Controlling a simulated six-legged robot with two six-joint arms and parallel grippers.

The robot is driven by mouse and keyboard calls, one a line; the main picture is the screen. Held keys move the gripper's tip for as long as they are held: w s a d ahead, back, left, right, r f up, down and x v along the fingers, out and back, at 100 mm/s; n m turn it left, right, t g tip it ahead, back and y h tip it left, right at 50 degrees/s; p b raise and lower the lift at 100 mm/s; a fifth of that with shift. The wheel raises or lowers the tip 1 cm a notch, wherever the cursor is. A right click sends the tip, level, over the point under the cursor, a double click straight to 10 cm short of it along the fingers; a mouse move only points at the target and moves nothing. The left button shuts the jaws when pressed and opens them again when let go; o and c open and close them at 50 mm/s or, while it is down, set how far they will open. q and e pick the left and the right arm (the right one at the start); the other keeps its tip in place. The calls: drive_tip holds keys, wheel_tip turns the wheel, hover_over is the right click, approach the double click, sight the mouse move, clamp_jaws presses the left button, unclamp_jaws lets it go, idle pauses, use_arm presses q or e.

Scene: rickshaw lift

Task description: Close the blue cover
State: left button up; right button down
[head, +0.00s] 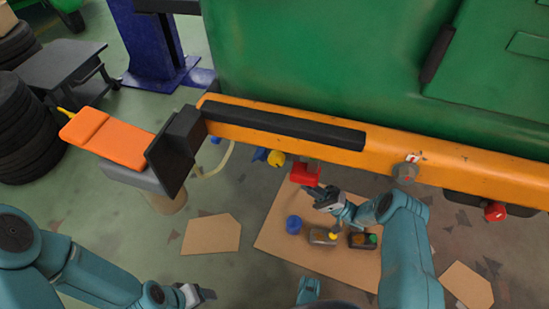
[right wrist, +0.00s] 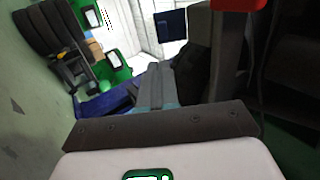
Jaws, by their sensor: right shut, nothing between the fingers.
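A small blue flap (head: 261,154), which looks like the blue cover, hangs under the orange beam, left of a yellow round cap (head: 276,158). It is small here, and I cannot tell how far open it is. A dark blue square panel (right wrist: 171,25) at the top of the right wrist view may be the same cover. My right gripper (head: 318,191) is shut and empty, just below a red block (head: 305,173) under the beam, right of and apart from the blue flap. My left gripper (head: 201,294) is low at the left, away from the beam; its fingers are unclear.
The orange beam (head: 460,163) of the green vehicle (head: 330,60) crosses above the work area. Cardboard (head: 275,236) on the floor holds a blue round item (head: 293,224) and small boxes. An orange pad (head: 105,138) and stacked tyres (head: 22,140) are at left.

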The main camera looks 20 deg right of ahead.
use_arm(q)
drive_tip(key=shift+f+b, duration=0.45)
drive_tip(key=shift+b, duration=0.1)
use_arm(e)
drive_tip(key=x, duration=1.3)
drive_tip(key=shift+a+r, duration=0.3)
drive_tip(key=shift+r, duration=0.05)
use_arm(q)
drive_tip(key=shift+d, duration=0.1)
use_arm(e)
drive_tip(key=shift+w+a, duration=0.1)
drive_tip(key=shift+a, duration=0.05)
